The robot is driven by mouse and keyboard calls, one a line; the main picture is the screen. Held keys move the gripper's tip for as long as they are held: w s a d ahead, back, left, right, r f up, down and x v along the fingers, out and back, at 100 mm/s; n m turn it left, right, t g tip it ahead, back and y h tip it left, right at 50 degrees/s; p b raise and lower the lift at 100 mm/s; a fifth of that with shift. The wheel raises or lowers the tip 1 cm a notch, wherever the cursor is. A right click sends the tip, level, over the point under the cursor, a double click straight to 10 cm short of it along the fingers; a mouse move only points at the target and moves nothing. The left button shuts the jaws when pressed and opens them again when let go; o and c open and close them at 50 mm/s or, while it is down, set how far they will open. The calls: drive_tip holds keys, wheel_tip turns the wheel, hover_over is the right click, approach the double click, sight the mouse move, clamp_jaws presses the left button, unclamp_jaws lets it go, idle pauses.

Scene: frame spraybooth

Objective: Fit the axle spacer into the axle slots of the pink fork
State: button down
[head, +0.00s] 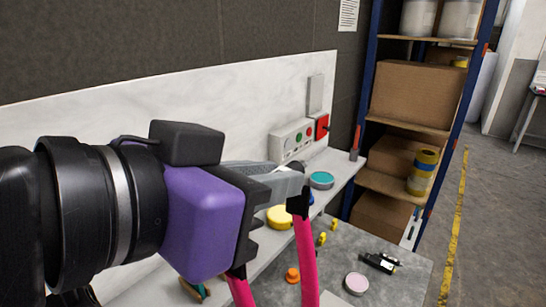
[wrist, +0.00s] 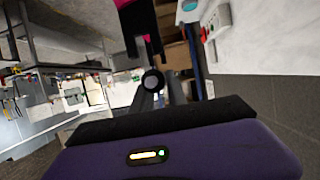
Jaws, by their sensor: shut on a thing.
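The pink fork (head: 305,255) stands with its legs pointing up and black ends at the top. Its right leg end (head: 298,203) is beside my fingertips; the left leg is mostly behind my purple gripper body. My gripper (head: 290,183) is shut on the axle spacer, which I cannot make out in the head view. In the wrist view the axle spacer (wrist: 152,80) shows as a dark round end between my fingertips, just below a black fork end (wrist: 140,35). I cannot tell whether the spacer touches the slots.
A grey bench (head: 400,270) holds a pink-white tin (head: 356,283), an orange knob (head: 292,275) and small black parts. A ledge behind carries a yellow lid (head: 280,217), a teal lid (head: 321,180) and a control box (head: 291,140). Shelving with cardboard boxes (head: 415,95) stands at right.

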drive_tip(key=shift+f+b, duration=1.05)
drive_tip(key=shift+f, duration=0.55)
idle(0.3)
drive_tip(key=c, duration=1.2)
unclamp_jaws()
drive_tip(key=shift+c, duration=0.2)
drive_tip(key=v, duration=0.7)
drive_tip(key=shift+s+a+b, duration=0.25)
drive_tip(key=shift+s+b, duration=0.05)
drive_tip(key=shift+b, duration=0.15)
drive_tip(key=shift+r, duration=0.1)
